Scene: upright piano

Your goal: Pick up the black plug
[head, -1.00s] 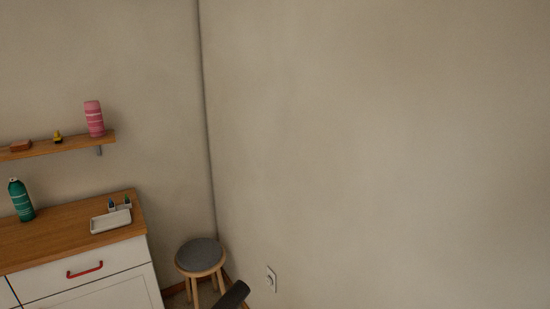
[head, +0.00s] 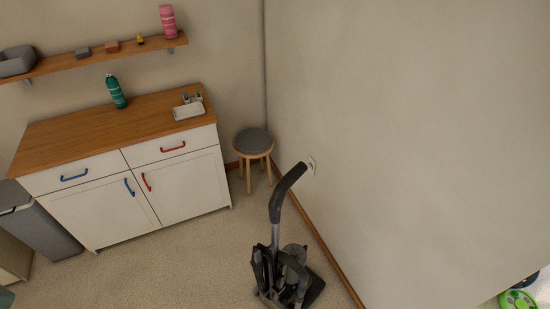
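I cannot make out a black plug in the head view. A pale wall outlet (head: 312,163) sits low on the right-hand wall, partly behind a dark handle; whether anything is plugged into it is too small to tell. The handle belongs to what looks like an upright vacuum cleaner (head: 275,237), black and grey, standing on the floor beside that wall. Neither of my grippers is in view.
A white cabinet (head: 136,197) with a wooden top stands at the left, below a wall shelf (head: 112,54). A round stool (head: 253,142) stands in the corner. A grey bin (head: 43,232) is at far left. The carpet (head: 180,265) before the cabinet is clear.

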